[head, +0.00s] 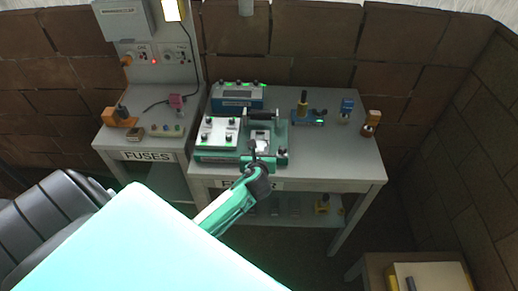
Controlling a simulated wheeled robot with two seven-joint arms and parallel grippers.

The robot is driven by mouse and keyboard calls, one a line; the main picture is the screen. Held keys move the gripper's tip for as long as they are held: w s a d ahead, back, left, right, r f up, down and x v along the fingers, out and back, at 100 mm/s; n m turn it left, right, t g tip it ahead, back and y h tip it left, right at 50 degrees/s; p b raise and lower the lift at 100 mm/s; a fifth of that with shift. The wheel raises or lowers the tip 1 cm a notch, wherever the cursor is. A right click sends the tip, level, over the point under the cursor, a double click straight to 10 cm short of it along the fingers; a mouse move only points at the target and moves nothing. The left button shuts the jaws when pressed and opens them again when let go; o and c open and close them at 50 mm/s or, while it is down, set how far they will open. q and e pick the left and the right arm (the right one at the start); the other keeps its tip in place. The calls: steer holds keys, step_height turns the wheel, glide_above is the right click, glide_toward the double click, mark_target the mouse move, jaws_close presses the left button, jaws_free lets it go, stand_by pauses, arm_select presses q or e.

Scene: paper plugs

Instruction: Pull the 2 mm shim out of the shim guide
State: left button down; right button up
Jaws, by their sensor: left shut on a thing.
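My left gripper (257,163) reaches in from the lower left to the front of a green device (224,157) on the grey table. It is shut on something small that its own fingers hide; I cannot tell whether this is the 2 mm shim. Just beyond the fingertips is a light plate (262,136) set in the green device, which may be the shim guide. A dark roller or bar (262,113) lies behind that plate. My right gripper is not in view.
A white panel with black knobs (219,132) sits left of the plate. A blue-green box (237,96) stands behind. The table's right front (340,165) is clear. A FUSES bench (148,155) adjoins at left.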

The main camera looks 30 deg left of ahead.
arm_select(q)
steer(key=shift+s+d+p, duration=0.5)
steer(key=shift+s+p, duration=0.05)
steer(key=shift+s, duration=0.25)
steer(key=shift+s+d+p, duration=0.5)
steer(key=shift+s, duration=0.3)
steer(key=shift+s+d, duration=0.1)
steer(key=shift+s, duration=0.1)
steer(key=shift+s+d+p, duration=0.25)
steer(key=shift+s+d, duration=0.15)
steer(key=shift+s, duration=0.2)
steer(key=shift+s+d+p, duration=0.25)
steer(key=shift+s+d, duration=0.1)
steer(key=shift+s, duration=0.25)
